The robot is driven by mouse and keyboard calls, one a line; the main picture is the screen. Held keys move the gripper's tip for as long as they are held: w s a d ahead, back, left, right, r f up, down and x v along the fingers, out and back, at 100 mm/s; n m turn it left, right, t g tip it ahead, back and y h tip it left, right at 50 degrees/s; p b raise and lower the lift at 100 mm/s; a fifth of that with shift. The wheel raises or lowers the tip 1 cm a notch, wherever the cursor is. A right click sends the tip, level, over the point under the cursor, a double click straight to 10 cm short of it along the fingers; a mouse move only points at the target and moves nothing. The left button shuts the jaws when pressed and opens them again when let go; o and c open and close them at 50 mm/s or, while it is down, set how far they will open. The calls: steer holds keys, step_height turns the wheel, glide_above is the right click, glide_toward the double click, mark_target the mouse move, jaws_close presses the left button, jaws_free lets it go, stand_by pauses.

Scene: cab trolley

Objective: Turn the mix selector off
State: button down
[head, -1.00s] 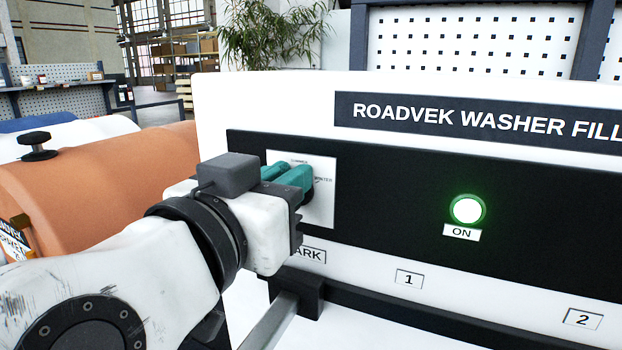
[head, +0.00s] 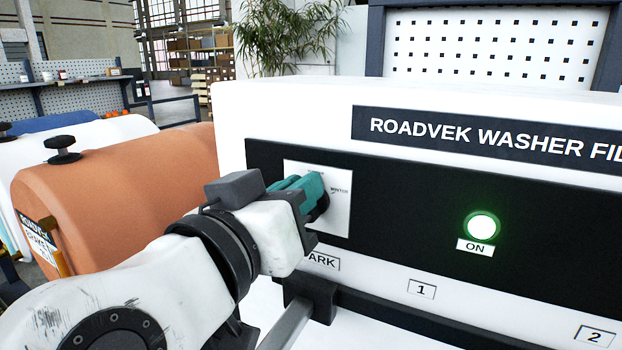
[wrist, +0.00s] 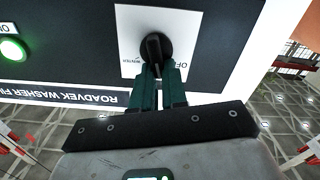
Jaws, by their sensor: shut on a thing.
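The mix selector (wrist: 153,47) is a round black knob with a raised bar, on a white square plate (head: 338,205) at the left end of the black panel. In the wrist view, the plate shows "OFF" to the right of the knob and a small "WINTER" label to its lower left. The bar runs roughly up and down in that view. My gripper (head: 310,190) has teal fingers, shut on the selector's bar; they also show in the wrist view (wrist: 157,82). In the head view the fingers and wrist hide most of the knob.
A lit green lamp (head: 481,227) marked "ON" sits right of the selector. An orange rounded tank (head: 120,190) stands left of my arm.

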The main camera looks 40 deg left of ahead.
steer(key=shift+s+a+f+n+p, duration=0.1)
steer(key=shift+a+f+n+p, duration=0.1)
steer(key=shift+n+p, duration=1.05)
steer(key=shift+a+f+n+p, duration=0.1)
steer(key=shift+a+n+p, duration=0.15)
steer(key=shift+n+p, duration=1.05)
steer(key=shift+s+a+f+n+p, duration=0.15)
steer(key=shift+n+p, duration=0.45)
steer(key=shift+n, duration=1.25)
steer(key=shift+w+a+f, duration=0.1)
steer(key=shift+f, duration=0.05)
steer(key=c, duration=1.2)
jaws_free()
steer(key=shift+o, duration=0.2)
steer(key=b+v, duration=0.2)
steer(key=v, duration=0.8)
steer(key=shift+s+b, duration=0.35)
steer(key=shift+b, duration=0.05)
